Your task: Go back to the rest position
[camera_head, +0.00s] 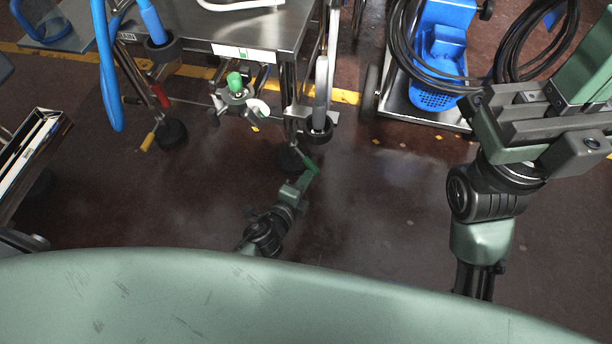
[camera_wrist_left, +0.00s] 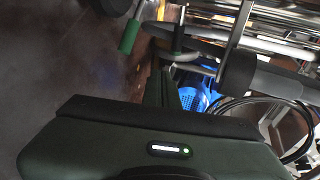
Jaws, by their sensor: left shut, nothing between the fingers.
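In the head view, my left gripper (camera_head: 309,168) is at the middle, at the end of an arm that shows just above my green body. It is shut and empty, apart from the steel cart. In the left wrist view, its dark green housing with a lit strip (camera_wrist_left: 170,149) fills the lower part. My right gripper (camera_head: 540,112) is large and close at the right edge.
A steel cart (camera_head: 250,26) on casters stands ahead, with a blue hose (camera_head: 108,70) hanging at its left. A blue device (camera_head: 440,55) with black cables stands at the upper right. A case of papers (camera_head: 28,150) is at the left. The dark floor (camera_head: 180,215) between is clear.

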